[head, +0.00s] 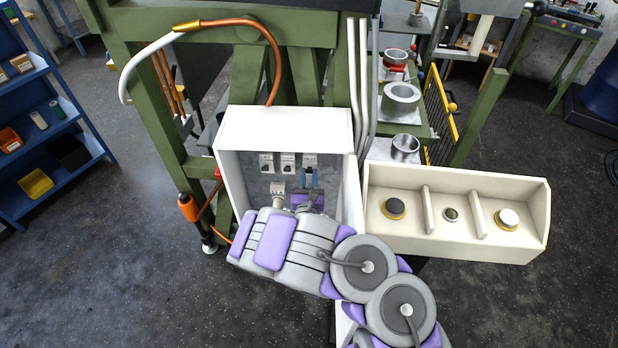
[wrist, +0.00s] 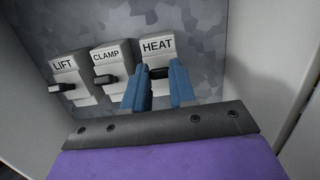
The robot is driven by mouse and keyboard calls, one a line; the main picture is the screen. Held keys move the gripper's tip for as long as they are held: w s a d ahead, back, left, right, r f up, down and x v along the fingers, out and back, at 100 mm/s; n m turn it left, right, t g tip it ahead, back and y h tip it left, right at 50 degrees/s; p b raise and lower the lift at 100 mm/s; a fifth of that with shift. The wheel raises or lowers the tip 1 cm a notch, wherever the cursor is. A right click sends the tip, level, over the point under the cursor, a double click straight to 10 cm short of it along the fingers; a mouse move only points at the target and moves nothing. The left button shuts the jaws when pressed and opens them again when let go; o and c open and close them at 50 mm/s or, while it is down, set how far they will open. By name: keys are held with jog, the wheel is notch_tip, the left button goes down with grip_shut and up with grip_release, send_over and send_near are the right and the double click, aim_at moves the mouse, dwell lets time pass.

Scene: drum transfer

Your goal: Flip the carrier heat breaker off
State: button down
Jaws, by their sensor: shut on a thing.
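The HEAT breaker (wrist: 158,45) is the rightmost of three labelled breakers on the grey back panel of an open white electrical box (head: 285,128). Its dark lever (wrist: 158,72) sits between the blue fingertips of my gripper (wrist: 158,88). My gripper also shows inside the box in the head view (head: 309,178), in front of the right-hand breaker. The fingers are closed around the lever, with the lever's lower part hidden by them. The CLAMP breaker (wrist: 110,56) and LIFT breaker (wrist: 68,66) stand to the left, their dark levers sticking out.
The box's side walls stand close on both sides of my gripper. A cream control tray (head: 455,237) with round buttons is right of the box. A green frame (head: 160,130) with cables and hoses stands behind and left. A blue shelf (head: 45,130) is at far left.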

jog(key=shift+s+f+t+b, duration=0.1)
jog(key=shift+f+t+b, duration=0.4)
jog(key=shift+t+b, duration=0.5)
jog(key=c, duration=0.9)
grip_release()
jog(key=shift+a, duration=0.1)
jog(key=shift+r, duration=0.1)
jog(key=p+v, duration=0.5)
jog(key=v, duration=1.2)
jog(key=shift+s+a+r, duration=0.15)
jog(key=shift+s+a, duration=0.05)
jog(key=shift+s, duration=0.1)
